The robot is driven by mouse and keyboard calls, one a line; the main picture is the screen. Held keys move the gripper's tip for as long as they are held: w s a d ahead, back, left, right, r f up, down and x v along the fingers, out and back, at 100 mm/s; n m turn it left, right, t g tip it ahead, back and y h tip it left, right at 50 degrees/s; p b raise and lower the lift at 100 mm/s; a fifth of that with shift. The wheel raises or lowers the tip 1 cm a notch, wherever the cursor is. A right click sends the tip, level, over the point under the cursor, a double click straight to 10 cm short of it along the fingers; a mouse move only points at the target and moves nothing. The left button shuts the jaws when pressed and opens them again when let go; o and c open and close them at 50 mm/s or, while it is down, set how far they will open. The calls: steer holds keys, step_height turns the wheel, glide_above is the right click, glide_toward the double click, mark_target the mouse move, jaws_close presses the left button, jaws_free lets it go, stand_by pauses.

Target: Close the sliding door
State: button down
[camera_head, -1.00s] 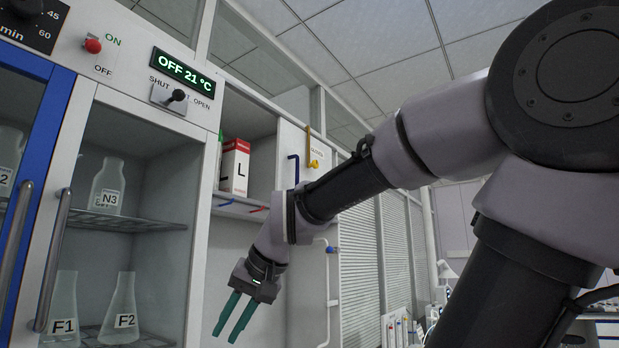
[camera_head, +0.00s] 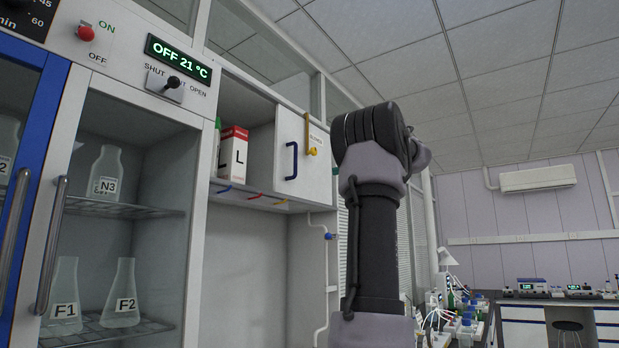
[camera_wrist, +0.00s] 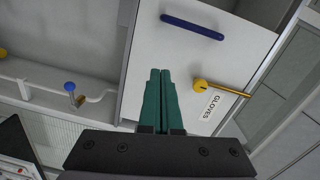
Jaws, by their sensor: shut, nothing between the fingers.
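A white door panel (camera_head: 300,182) covers the right part of the wall cabinet, whose left part stands open. It has a blue bar handle (camera_head: 291,160) and a yellow latch (camera_head: 312,150). In the wrist view the panel (camera_wrist: 140,60) fills the middle, with the blue handle (camera_wrist: 192,27) above and the yellow latch (camera_wrist: 200,86) beside a GLOVES label. My gripper (camera_wrist: 160,72) is shut and empty, its green fingers together in front of the panel, pointing toward the handle; contact cannot be told.
A red and white box (camera_head: 233,152) stands in the cabinet's open part, above small coloured hooks. At left is a glass-fronted cabinet (camera_head: 150,100) with bottles and flasks. In the wrist view a pipe with a blue valve (camera_wrist: 70,86) is at left.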

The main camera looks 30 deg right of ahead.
steer(key=w+a+f, duration=0.1)
steer(key=w+a, duration=0.6)
steer(key=a, duration=0.1)
steer(key=shift+w+f, duration=0.15)
steer(key=shift+w, duration=0.2)
steer(key=shift+a, duration=0.1)
steer(key=s+a, duration=0.5)
steer(key=a, duration=0.8)
steer(key=s+a, duration=0.6)
steer(key=a, duration=0.7)
steer(key=shift+w, duration=0.1)
